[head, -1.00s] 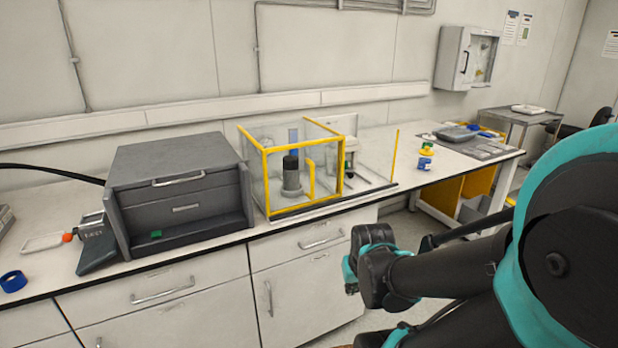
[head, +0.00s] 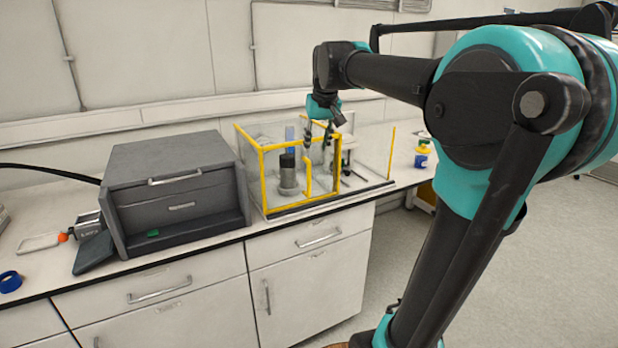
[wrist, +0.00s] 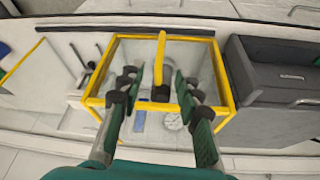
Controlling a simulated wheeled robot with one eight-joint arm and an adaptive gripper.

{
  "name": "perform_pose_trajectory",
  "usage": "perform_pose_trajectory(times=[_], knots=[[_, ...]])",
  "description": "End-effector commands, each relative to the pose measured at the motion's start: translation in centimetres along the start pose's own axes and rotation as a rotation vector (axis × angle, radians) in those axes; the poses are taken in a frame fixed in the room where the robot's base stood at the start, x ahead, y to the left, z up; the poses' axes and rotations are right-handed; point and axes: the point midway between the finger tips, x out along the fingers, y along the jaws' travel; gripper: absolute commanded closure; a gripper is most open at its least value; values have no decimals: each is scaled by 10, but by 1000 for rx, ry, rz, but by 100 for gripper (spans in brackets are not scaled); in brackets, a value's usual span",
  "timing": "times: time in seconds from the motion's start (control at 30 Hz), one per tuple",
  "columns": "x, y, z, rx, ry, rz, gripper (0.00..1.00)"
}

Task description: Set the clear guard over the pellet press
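The clear guard (head: 264,180) is a clear-walled box with yellow edges on the bench, right of the grey cabinet. It also shows in the wrist view (wrist: 227,85). A black cylinder on a grey base (head: 288,178) stands inside its outline, beside an upright yellow bar (head: 308,174). My gripper (head: 318,142) points down at the guard, fingers apart and empty. In the wrist view, my gripper (wrist: 160,82) has its fingers either side of the black cylinder; its exact height is unclear.
The grey drawer cabinet (head: 175,190) stands close left of the guard. A yellow post (head: 391,152) rises at the right of the dark base edge. A wall stands behind the bench.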

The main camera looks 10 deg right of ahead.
Motion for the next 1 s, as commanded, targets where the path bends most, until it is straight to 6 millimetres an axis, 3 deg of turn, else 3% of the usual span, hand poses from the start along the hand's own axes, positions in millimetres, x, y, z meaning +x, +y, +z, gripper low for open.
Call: perform_pose_trajectory(times=[0.13,0.27,1.0], knots=[[-13,-3,-13,-8,1,-3,66],[-5,-3,-14,-9,1,-3,66],[132,-3,-14,-8,1,-3,66]])
